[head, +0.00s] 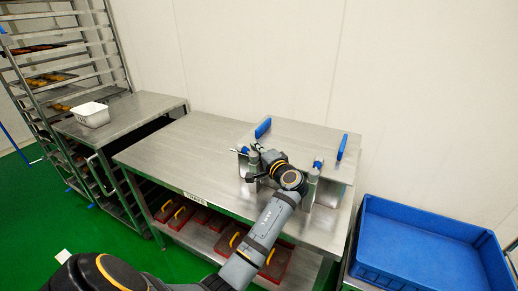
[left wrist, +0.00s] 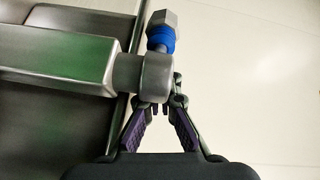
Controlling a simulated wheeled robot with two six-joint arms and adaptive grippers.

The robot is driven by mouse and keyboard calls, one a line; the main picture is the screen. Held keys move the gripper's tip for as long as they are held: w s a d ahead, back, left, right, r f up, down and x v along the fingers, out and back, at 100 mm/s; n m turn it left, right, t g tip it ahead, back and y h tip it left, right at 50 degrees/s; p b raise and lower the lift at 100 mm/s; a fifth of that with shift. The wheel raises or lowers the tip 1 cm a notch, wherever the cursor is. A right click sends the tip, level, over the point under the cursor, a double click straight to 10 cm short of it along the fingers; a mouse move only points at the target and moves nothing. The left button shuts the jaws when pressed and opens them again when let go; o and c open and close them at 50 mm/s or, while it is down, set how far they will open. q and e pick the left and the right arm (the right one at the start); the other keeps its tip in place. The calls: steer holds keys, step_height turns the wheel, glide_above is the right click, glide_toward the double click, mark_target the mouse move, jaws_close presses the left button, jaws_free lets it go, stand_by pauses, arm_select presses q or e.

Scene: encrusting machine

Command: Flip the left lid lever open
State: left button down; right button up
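The steel machine top (head: 305,135) carries a left lid lever (head: 243,150) with a blue sleeve and a pale tip, beside a grey post. A matching right lever (head: 318,163) stands nearer the right side. My left gripper (head: 262,156) is at the left lever's post. In the left wrist view, the lever's blue ring (left wrist: 161,39) and hex tip lie beyond a round grey pivot (left wrist: 157,75). The fingers (left wrist: 160,112) stand apart, with a gap between their pads, close to the pivot. The pivot partly hides the fingertips; contact is unclear. My right gripper is out of view.
Two blue handles (head: 263,127) (head: 342,146) stand up on the machine top. The steel table (head: 165,150) is bare to the left. A blue crate (head: 420,245) is at the right. A white tub (head: 91,114) and tray rack stand at the far left.

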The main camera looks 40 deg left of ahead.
arm_select(q)
steer(key=shift+s+a+f, duration=0.25)
steer(key=shift+a+f, duration=0.05)
stand_by(3.9)
steer(key=shift+r, duration=0.55)
step_height(320, 180, up, 10)
steer(key=shift+w+f, duration=0.2)
steer(key=shift+d, duration=0.15)
steer(key=shift+w+f, duration=0.1)
